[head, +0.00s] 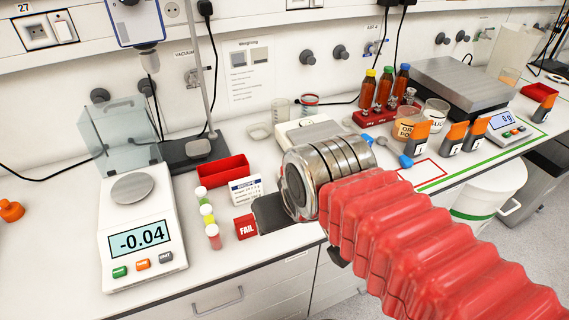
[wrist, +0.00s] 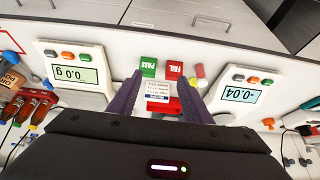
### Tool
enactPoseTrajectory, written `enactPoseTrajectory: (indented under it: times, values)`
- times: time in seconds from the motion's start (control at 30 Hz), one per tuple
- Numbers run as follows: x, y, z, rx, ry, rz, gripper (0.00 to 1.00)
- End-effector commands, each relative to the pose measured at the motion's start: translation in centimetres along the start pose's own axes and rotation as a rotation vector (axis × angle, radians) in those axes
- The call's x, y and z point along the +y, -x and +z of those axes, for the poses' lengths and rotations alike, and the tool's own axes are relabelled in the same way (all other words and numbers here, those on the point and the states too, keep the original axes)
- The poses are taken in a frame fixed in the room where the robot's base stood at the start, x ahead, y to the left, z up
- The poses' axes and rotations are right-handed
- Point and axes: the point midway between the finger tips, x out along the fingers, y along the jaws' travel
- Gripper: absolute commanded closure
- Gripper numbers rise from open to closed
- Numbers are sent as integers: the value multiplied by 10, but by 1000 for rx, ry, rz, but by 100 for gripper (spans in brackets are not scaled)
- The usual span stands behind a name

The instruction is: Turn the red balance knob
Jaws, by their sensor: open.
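No part clearly reads as a red balance knob. The left balance (head: 140,245) shows -0.04 and has green, orange and grey buttons. It also appears upside down at right in the wrist view (wrist: 243,93). Another balance (head: 308,132), partly hidden behind my arm, appears to be the one reading 0.0 g in the wrist view (wrist: 70,74), with a row of small buttons. An orange-red knob-like object (head: 11,210) lies at the left edge. My gripper (wrist: 161,92) is open, with nothing visible between its fingers; in the head view its fingers are mostly hidden.
A red FAIL block (head: 245,227), a green PASS block (wrist: 149,66), capped vials (head: 208,214) and a red tray (head: 222,172) lie near my gripper. Brown bottles (head: 384,88) and a large scale (head: 448,82) stand right.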

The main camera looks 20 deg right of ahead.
Motion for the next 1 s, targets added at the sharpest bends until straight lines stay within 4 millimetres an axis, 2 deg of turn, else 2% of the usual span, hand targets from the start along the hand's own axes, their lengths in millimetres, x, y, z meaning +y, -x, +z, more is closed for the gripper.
enactPoseTrajectory:
  times: [0.17,0.47,0.77,1.0]
  values:
    - [11,3,-23,-39,-64,9,55]
    - [26,2,-81,-136,-232,38,55]
    - [47,-13,-137,-233,-405,78,55]
    - [67,-35,-178,-307,-544,115,55]
